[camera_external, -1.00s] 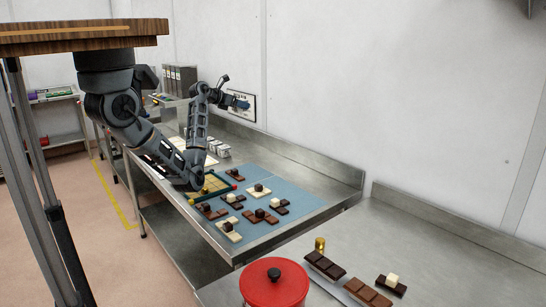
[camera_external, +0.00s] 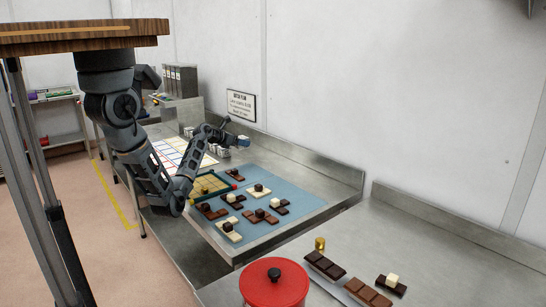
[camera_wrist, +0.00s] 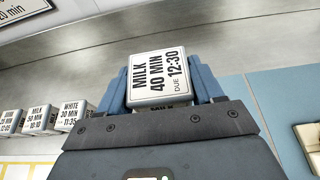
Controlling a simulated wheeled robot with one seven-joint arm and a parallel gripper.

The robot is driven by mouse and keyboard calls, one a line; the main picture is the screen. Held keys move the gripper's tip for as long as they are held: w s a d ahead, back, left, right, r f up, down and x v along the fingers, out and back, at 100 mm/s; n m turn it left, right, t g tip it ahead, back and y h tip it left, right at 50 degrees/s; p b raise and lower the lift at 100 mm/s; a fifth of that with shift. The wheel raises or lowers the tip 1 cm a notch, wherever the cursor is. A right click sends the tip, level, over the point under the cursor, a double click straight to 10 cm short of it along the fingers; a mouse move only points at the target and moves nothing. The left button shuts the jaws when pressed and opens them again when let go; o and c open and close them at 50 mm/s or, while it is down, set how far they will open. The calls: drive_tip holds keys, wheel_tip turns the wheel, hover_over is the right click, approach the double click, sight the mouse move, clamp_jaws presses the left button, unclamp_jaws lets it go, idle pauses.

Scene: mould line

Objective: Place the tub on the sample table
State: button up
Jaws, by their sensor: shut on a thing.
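My gripper (camera_external: 238,141) is raised over the steel bench near the back wall. In the wrist view, its two blue fingers (camera_wrist: 163,86) are shut on a small white tub (camera_wrist: 160,72). The tub's label reads MILK 40 MIN DUE 12:30. The tub is held above the bench and is hard to make out in the external view. No sign marks which surface is the sample table.
The bench (camera_external: 272,153) carries a blue mat (camera_external: 283,184) with several chocolate pieces and a white chart (camera_external: 181,153). Other labelled tubs (camera_wrist: 40,119) stand left of my gripper. A nearer steel surface (camera_external: 420,240) holds a red pot (camera_external: 274,285) and chocolate bars, with clear room behind.

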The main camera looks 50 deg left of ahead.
hover_over(233, 161)
wheel_tip(233, 161, down, 6)
drive_tip(key=shift+f, duration=0.15)
drive_tip(key=shift+a+f, duration=0.1)
drive_tip(key=shift+f, duration=1.9)
drive_tip(key=shift+f, duration=0.1)
drive_tip(key=o, duration=0.7)
drive_tip(key=shift+f, duration=0.1)
drive_tip(key=shift+c, duration=0.2)
drive_tip(key=shift+o, duration=0.9)
drive_tip(key=shift+r, duration=0.25)
drive_tip(key=v, duration=1.2)
